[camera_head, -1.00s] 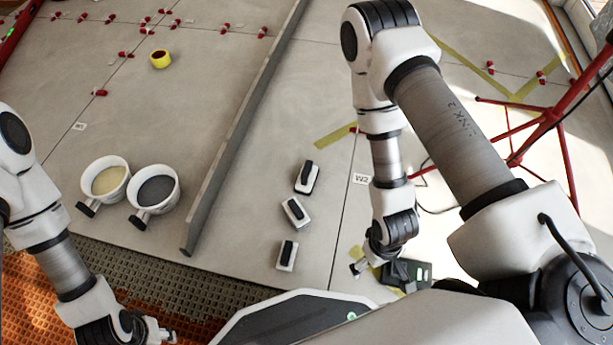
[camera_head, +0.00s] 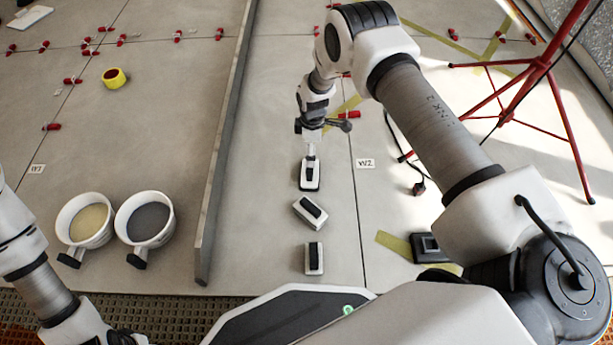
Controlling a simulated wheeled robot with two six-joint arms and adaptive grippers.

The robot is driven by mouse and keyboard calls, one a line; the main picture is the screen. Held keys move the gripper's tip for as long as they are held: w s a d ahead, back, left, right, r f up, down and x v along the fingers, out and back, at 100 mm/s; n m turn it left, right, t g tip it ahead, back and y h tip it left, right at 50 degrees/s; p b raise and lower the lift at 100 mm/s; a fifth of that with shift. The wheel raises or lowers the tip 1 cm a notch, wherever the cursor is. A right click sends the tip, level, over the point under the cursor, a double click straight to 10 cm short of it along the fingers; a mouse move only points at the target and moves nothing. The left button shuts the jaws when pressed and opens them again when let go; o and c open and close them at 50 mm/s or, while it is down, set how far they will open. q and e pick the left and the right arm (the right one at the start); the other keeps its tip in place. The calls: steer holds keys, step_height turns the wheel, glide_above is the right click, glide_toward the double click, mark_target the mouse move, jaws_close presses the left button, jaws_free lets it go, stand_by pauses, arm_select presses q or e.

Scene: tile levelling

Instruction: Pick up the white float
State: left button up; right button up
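Three similar floats with white bases and dark handles lie in a column on the grey floor tiles. The far float (camera_head: 310,185) points roughly away from me, the middle float (camera_head: 310,212) is turned at an angle, and the near float (camera_head: 314,262) lies nearly straight. My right gripper (camera_head: 310,158) is right at the far float's handle, pointing down. Its fingers are too small and overlapped to tell whether they grip the handle.
A long grey straightedge (camera_head: 222,150) stands left of the floats. Two buckets, one with beige (camera_head: 85,225) and one with grey filling (camera_head: 148,220), stand further left. A yellow tape roll (camera_head: 115,78) lies beyond. A red tripod (camera_head: 540,68) stands right, and a dark block (camera_head: 428,247) lies front right.

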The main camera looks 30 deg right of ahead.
mark_target(310, 170)
steer(key=f+b, duration=0.1)
steer(key=f, duration=0.1)
steer(key=f+b, duration=0.3)
steer(key=f, duration=0.2)
steer(key=shift+s+a+b, duration=0.15)
steer(key=shift+a+b, duration=0.15)
steer(key=shift+b, duration=0.1)
steer(key=shift+f, duration=0.3)
steer(key=shift+r, duration=0.25)
steer(key=c, duration=1.4)
